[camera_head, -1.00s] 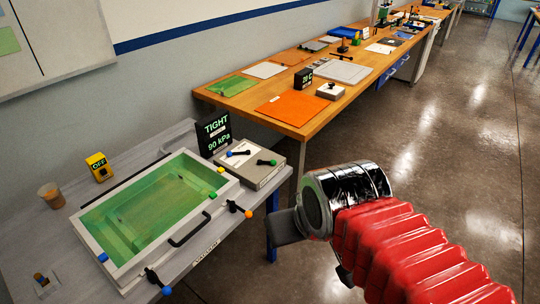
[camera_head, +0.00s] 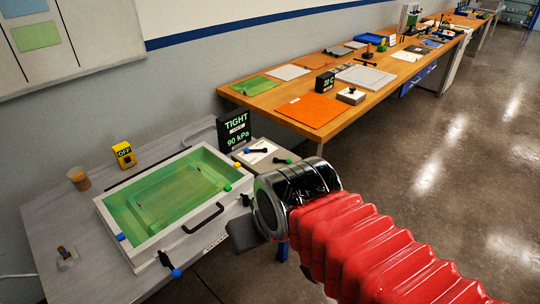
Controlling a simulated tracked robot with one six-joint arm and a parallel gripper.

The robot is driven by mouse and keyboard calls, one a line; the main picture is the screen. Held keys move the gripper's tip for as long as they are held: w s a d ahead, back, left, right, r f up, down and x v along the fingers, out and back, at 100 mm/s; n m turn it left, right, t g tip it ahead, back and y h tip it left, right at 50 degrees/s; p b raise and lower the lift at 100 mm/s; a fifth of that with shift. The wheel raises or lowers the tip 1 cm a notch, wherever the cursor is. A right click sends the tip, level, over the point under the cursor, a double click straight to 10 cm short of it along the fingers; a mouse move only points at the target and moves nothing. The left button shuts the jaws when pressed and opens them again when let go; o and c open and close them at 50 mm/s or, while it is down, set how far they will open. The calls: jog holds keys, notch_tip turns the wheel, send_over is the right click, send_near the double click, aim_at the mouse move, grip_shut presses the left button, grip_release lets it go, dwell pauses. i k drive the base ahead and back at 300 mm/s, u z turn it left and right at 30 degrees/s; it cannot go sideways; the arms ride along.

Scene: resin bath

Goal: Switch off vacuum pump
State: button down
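A small yellow box (camera_head: 124,155) with a black face reading "OFF" stands on the grey table behind the bath; I cannot tell if it is the pump's switch. A black display (camera_head: 235,130) reads "TIGHT" and "90 kPa". The grey box with levers (camera_head: 262,156) beside it is partly hidden by my arm. The white-framed bath (camera_head: 148,258) has a green inside. My gripper (camera_head: 277,253) is at the bath's right, in front of the table's right edge. Its two dark fingers look apart, with nothing seen between them.
A cup of brown liquid (camera_head: 79,178) stands at the bath's left. A wooden bench (camera_head: 335,130) with orange mats and boxes runs behind. Floor (camera_head: 440,200) at right is clear.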

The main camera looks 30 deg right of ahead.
aim_at(288, 161)
jog(key=u, duration=0.05)
jog(key=i, duration=1)
jog(key=u, duration=0.05)
